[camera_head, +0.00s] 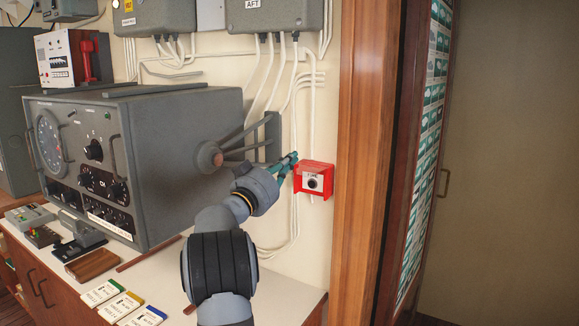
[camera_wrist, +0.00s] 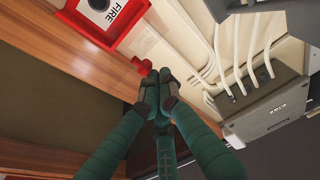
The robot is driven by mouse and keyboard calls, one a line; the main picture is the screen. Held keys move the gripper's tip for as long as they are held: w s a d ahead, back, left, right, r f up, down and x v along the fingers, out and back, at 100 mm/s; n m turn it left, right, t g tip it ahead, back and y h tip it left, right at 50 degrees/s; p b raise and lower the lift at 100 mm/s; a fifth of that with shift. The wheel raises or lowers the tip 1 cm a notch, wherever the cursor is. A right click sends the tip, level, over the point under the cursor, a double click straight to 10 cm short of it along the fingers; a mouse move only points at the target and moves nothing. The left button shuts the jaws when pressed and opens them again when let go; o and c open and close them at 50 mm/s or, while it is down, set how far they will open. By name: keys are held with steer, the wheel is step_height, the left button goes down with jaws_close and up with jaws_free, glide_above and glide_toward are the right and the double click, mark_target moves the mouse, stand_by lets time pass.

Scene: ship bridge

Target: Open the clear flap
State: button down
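The red fire box (camera_head: 313,166) is fixed to the wall beside the wooden post, with a white label and a round dark button on its face. In the wrist view the red box (camera_wrist: 84,30) is at the top left, with the word FIRE on it. My gripper (camera_head: 291,158) is just left of the box in the head view. In the wrist view my gripper (camera_wrist: 159,76) has its fingertips together, close by a small red piece (camera_wrist: 142,66) near the box; contact is unclear.
A big grey radar-like unit (camera_head: 150,150) stands on the white counter (camera_head: 255,270), left of my arm. White cables (camera_head: 314,100) run down the wall by the box. A wooden post (camera_head: 357,150) stands right of it. Grey boxes (camera_head: 270,15) hang above.

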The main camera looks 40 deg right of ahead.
step_height(320, 180, up, 5)
steer(key=p, duration=0.4)
steer(key=b+v, duration=0.5)
steer(key=v, duration=0.4)
steer(key=shift+s+a+f+b, duration=0.2)
steer(key=shift+a+f+b, duration=0.1)
steer(key=shift+f, duration=0.15)
steer(key=shift+d, duration=0.2)
